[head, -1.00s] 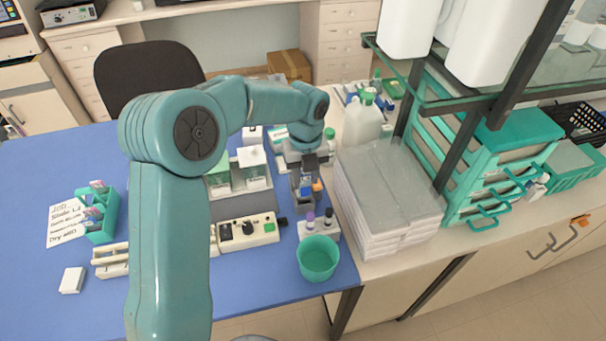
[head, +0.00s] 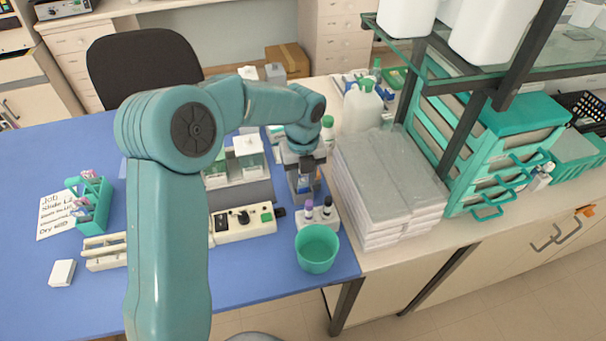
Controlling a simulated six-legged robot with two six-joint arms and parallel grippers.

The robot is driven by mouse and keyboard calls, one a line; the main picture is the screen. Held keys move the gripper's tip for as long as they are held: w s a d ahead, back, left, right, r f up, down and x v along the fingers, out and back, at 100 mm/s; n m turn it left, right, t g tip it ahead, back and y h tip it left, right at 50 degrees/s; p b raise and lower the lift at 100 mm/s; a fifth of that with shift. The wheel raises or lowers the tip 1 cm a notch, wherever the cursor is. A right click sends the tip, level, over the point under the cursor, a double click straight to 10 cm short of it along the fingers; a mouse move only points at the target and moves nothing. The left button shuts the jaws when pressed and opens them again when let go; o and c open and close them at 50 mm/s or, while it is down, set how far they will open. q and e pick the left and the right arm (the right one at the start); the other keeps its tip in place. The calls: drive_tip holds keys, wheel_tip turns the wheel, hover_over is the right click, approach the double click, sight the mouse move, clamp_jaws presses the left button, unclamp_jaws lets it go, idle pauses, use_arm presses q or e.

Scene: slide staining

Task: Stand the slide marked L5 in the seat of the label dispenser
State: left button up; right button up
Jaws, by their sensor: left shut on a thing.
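My left gripper (head: 305,182) points down at the right of the blue bench and is shut on a small, thin thing, seemingly a slide. The arm and jaws hide most of it, and no L5 mark can be read. A small grey device with blue and orange parts, perhaps the label dispenser (head: 303,194), is directly under the gripper. Its seat is hidden, and I cannot tell whether the held thing touches it. My right gripper is not in view.
Dark- and purple-capped bottles (head: 318,209) and a green cup (head: 317,249) stand just in front. A control box (head: 243,223) and glass staining jars (head: 249,155) are to the left. A teal caddy (head: 94,208) is far left.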

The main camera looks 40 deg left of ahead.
use_arm(q)
drive_tip(key=shift+f, duration=0.3)
idle(0.5)
drive_tip(key=o, duration=1.1)
wheel_tip(320, 180, up, 16)
drive_tip(key=shift+r, duration=0.2)
drive_tip(key=shift+s, duration=0.2)
